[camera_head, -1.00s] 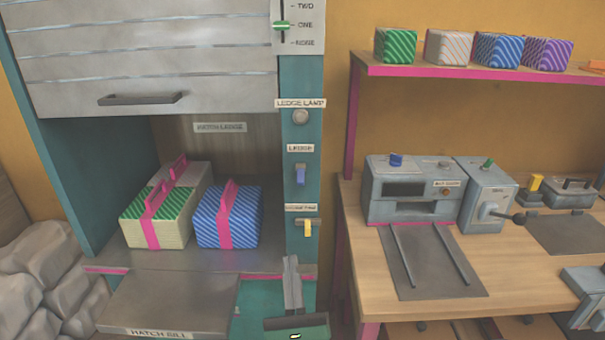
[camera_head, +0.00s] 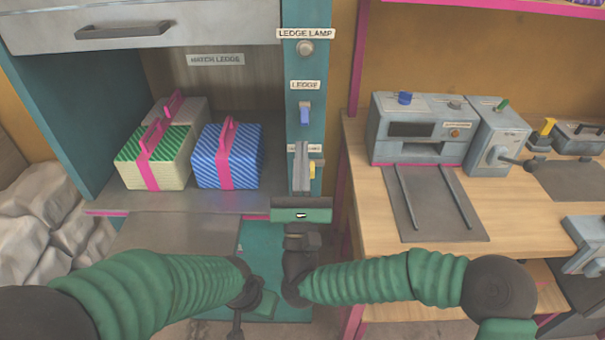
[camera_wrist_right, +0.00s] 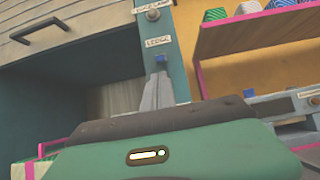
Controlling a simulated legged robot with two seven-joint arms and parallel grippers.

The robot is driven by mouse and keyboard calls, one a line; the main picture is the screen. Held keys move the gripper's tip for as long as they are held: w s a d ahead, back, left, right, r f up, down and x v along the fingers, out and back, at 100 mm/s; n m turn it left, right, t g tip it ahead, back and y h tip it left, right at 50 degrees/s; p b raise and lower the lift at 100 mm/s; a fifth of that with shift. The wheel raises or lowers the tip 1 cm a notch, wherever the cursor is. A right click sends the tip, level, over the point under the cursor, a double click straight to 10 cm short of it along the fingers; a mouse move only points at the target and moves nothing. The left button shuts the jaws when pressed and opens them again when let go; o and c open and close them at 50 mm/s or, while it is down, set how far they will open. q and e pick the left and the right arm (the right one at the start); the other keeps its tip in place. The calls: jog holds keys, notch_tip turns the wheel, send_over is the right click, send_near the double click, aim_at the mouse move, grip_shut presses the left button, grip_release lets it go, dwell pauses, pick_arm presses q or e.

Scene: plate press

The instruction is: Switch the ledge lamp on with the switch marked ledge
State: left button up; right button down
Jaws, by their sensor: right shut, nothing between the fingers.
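The switch marked ledge is a blue lever (camera_head: 305,115) on the teal post, under its label (camera_head: 305,85); it also shows in the wrist view (camera_wrist_right: 161,61). The ledge lamp (camera_head: 305,48) is a round grey knob-like light above it, and it looks unlit. My right gripper (camera_head: 301,147) is shut and empty, its fingers pointing up just below the blue lever, apart from it in the picture. In the wrist view the fingertips (camera_wrist_right: 160,76) lie just under the lever; contact cannot be told. My left gripper (camera_head: 240,318) is low, mostly hidden behind its wrist.
A yellow switch (camera_head: 312,170) is partly covered by my right fingers. Wrapped boxes, green (camera_head: 172,168) and blue (camera_head: 246,160), stand on the hatch ledge to the left. A wooden workbench (camera_head: 510,225) with grey machines (camera_head: 420,130) stands to the right.

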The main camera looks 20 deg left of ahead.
aim_at(305, 116)
pick_arm(q)
jog(key=shift+d+r, duration=0.1)
jog(key=shift+d, duration=0.2)
pick_arm(e)
jog(key=x, duration=0.3)
jog(key=shift+w+d+r, duration=0.1)
jog(key=shift+w+d, duration=0.1)
jog(key=shift+d, duration=0.1)
pick_arm(q)
jog(key=shift+a, duration=0.15)
pick_arm(e)
jog(key=shift+a, duration=0.2)
